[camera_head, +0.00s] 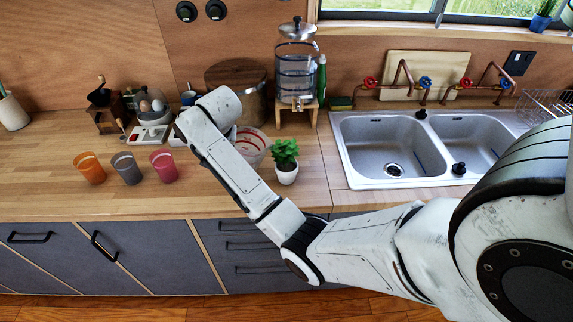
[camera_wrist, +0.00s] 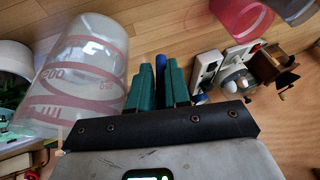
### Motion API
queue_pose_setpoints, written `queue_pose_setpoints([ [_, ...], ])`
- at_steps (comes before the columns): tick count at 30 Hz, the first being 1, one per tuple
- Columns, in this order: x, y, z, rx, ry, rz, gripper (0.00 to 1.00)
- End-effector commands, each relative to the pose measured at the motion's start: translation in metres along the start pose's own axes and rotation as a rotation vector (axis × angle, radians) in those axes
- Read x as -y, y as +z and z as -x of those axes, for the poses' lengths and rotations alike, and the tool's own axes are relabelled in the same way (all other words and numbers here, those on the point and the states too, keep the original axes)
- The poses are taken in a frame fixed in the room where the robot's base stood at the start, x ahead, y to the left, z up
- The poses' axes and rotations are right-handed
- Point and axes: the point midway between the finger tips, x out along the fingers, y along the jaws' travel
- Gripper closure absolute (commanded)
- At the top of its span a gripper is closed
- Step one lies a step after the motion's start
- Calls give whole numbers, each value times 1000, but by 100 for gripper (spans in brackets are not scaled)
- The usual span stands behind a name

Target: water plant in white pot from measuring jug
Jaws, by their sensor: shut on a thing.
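The plant (camera_head: 285,152) with green leaves stands in its white pot (camera_head: 287,176) on the wooden counter. The clear measuring jug (camera_head: 253,149) with red markings is just left of and behind the plant, partly hidden by my arm. In the wrist view the jug (camera_wrist: 85,75) is large beside my gripper, with the white pot (camera_wrist: 14,60) and leaves at the left edge. My gripper (camera_wrist: 160,68) has green fingers shut on a blue strip, apparently the jug's handle. My arm hides the fingers in the head view. I cannot tell how much water the jug holds.
Orange (camera_head: 90,168), grey (camera_head: 127,168) and pink (camera_head: 164,166) cups stand left on the counter. A grinder (camera_head: 104,112) and an egg holder (camera_head: 152,106) are behind them. A water dispenser (camera_head: 297,75) stands behind the plant. The double sink (camera_head: 392,150) is to the right.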

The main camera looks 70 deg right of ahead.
Motion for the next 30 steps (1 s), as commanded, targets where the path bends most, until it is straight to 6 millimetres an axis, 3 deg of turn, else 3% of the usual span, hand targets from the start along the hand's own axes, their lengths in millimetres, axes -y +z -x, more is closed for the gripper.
queue_pose_setpoints([
  [9,11,11,-31,19,172,87,100],
  [18,15,14,-42,33,292,142,100],
  [30,16,15,-44,38,323,156,100],
])
